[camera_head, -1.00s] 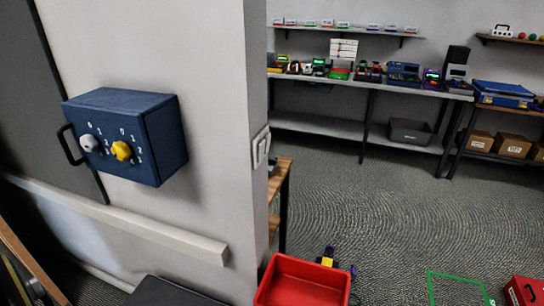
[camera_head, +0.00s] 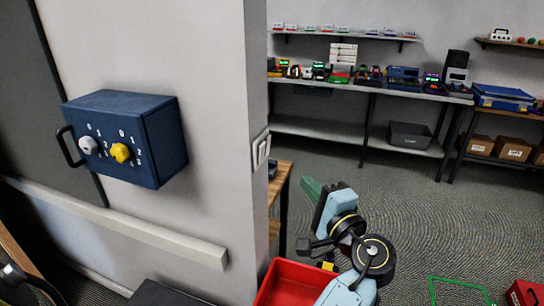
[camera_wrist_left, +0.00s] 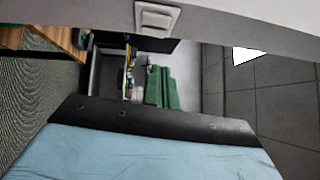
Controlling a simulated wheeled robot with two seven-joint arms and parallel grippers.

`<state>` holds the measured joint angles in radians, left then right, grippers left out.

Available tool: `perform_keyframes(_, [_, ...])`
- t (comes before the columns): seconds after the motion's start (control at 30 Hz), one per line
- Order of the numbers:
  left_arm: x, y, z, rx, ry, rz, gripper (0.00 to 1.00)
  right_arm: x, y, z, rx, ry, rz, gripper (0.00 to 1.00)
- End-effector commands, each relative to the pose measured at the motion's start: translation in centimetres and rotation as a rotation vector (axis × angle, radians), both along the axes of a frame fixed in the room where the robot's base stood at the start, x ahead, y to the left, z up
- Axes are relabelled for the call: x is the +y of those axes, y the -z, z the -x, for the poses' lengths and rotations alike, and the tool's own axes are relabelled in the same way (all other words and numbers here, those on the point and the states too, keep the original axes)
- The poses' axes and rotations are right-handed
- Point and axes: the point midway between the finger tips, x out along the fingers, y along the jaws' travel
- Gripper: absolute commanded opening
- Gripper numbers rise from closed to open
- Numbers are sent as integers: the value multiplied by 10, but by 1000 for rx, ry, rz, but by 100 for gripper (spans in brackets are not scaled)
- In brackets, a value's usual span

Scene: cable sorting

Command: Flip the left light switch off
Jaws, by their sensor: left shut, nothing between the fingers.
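The white light switch plate (camera_head: 261,150) is on the narrow end face of the wall in the head view, seen at a steep angle. Its rockers cannot be told apart well there, nor can their positions. In the left wrist view the light switch (camera_wrist_left: 157,18) shows near the top edge. My left gripper (camera_head: 309,189) has green fingers and is in front of and below the switch, to its right in the head view. In the left wrist view my left gripper (camera_wrist_left: 162,72) is shut and empty, its fingers apart from the switch. My right gripper is not in view.
A blue box with two knobs (camera_head: 165,140) sticks out from the wall on the left. A red bin (camera_head: 283,279) stands below my left arm. A wooden shelf unit (camera_head: 281,185) stands behind the wall end.

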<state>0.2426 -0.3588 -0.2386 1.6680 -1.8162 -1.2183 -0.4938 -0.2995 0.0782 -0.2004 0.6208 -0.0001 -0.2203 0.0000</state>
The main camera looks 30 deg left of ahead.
Motion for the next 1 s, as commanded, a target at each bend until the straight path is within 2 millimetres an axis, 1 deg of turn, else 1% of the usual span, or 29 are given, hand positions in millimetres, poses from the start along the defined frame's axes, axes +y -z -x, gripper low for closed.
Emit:
perform_keyframes(0.17, [3, 0, -2, 0, 1, 0, 0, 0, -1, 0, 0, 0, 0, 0])
perform_keyframes(0.27, [11, -1, -6, 1, 0, -1, 0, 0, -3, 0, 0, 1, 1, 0])
perform_keyframes(0.37, [25, -4, -15, 0, -1, -1, 0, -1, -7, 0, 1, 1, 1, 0])
perform_keyframes(0.7, [86, -10, -53, 0, 0, -1, 0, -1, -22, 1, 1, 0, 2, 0])
perform_keyframes(0.73, [90, -10, -54, 2, 0, 0, 0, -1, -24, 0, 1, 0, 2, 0])
perform_keyframes(0.8, [102, -12, -49, 1, 0, 0, 0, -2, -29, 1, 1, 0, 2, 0])
perform_keyframes(1.0, [120, -13, -44, 1, 2, 2, 0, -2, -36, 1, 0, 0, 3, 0])
